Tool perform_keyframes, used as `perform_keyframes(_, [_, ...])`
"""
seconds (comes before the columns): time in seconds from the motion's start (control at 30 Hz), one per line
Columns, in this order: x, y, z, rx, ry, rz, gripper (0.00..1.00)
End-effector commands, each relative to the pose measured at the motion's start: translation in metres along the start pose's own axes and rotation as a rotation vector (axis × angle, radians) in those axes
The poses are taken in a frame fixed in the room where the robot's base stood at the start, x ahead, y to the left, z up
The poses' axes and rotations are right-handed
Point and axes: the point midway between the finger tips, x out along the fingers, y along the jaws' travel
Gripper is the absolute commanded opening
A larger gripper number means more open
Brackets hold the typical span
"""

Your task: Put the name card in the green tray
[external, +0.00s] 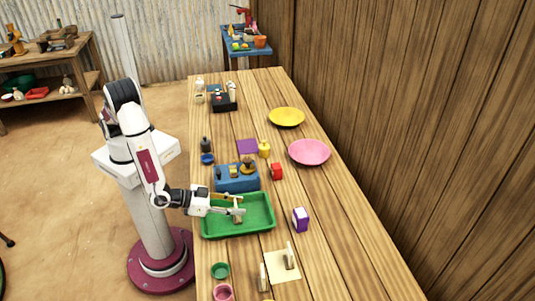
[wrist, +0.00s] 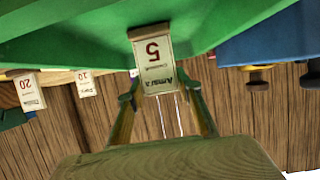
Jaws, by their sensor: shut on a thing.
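The name card (external: 238,218) is a small pale card, upright between the fingers of my gripper (external: 237,204), over the green tray (external: 267,224). In the wrist view the card (wrist: 153,58) reads "5" and "Amara", upside down. My gripper's fingers (wrist: 161,98) are shut on it from both sides. The green tray (wrist: 80,22) fills the top of the wrist view, around the card's far end. I cannot tell whether the card touches the tray floor.
Two other cards (wrist: 28,90) (wrist: 85,84) read "20" and "10". A beige mat (external: 284,273) lies in front of the tray. A blue box (external: 236,184) adjoins the tray's far side. A purple box (external: 300,220) stands to its right. The right table edge is mostly clear.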

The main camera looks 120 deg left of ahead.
Motion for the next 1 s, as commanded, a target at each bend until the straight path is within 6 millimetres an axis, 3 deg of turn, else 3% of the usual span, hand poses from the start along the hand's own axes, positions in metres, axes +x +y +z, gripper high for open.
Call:
perform_keyframes(0.4, [0.0011,0.0002,0.0024,0.000,0.000,0.000,0.10])
perform_keyframes(0.43, [0.0011,0.0002,0.0024,0.000,0.000,0.000,0.40])
perform_keyframes(0.5, [0.0010,0.0002,0.0022,0.000,0.000,0.000,0.51])
perform_keyframes(1.0, [-0.0003,0.0002,-0.0007,0.000,0.000,0.001,0.51])
